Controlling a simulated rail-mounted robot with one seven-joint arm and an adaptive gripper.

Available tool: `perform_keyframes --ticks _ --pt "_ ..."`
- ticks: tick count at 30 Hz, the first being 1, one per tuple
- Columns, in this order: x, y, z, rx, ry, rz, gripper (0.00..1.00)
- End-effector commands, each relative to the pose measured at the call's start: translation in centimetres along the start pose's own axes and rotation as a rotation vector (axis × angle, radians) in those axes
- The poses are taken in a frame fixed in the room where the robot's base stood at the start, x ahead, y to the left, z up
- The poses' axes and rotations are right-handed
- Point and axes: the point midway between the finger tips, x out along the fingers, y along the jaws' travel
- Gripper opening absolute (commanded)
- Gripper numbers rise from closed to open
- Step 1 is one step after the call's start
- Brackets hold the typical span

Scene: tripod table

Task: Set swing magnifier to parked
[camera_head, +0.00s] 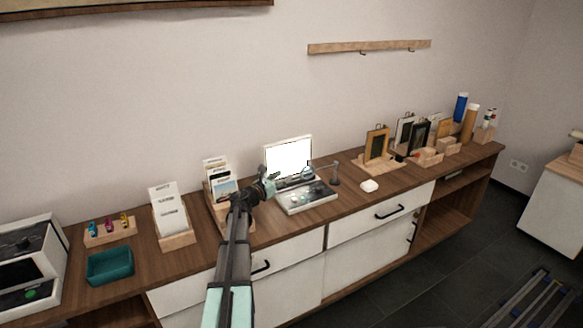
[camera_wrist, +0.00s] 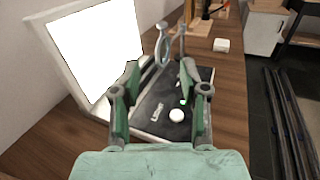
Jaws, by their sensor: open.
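The swing magnifier has a round, clear lens ring (camera_head: 308,172) on a thin arm, joined to a grey upright post (camera_head: 335,174) at the right of a small inspection station. In the wrist view the lens ring (camera_wrist: 163,50) stands just beyond and between my fingertips, with the post (camera_wrist: 182,42) behind it. The station has a dark-topped white base (camera_head: 306,206) and a bright white panel (camera_head: 289,157) at its back. My gripper (camera_head: 274,183) is open and empty, at the left of the lens. It also shows in the wrist view (camera_wrist: 160,72). Contact with the ring is not visible.
A white round piece (camera_wrist: 177,116) and small parts lie on the base. Card holders (camera_head: 174,236) and a teal tray (camera_head: 110,266) stand to the left. A small white block (camera_head: 369,185) and framed pictures (camera_head: 376,145) stand to the right. The counter's front strip is mostly clear.

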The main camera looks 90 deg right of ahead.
Motion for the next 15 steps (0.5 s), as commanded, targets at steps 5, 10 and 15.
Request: perform_keyframes --ticks 5,10,15 --pt "1.6 -0.4 0.2 -0.037 -0.008 -0.016 0.44" --pt "4.0 -0.4 0.2 -0.034 -0.007 -0.017 0.44" --pt "7.4 -0.3 0.3 -0.033 -0.007 -0.016 0.44"
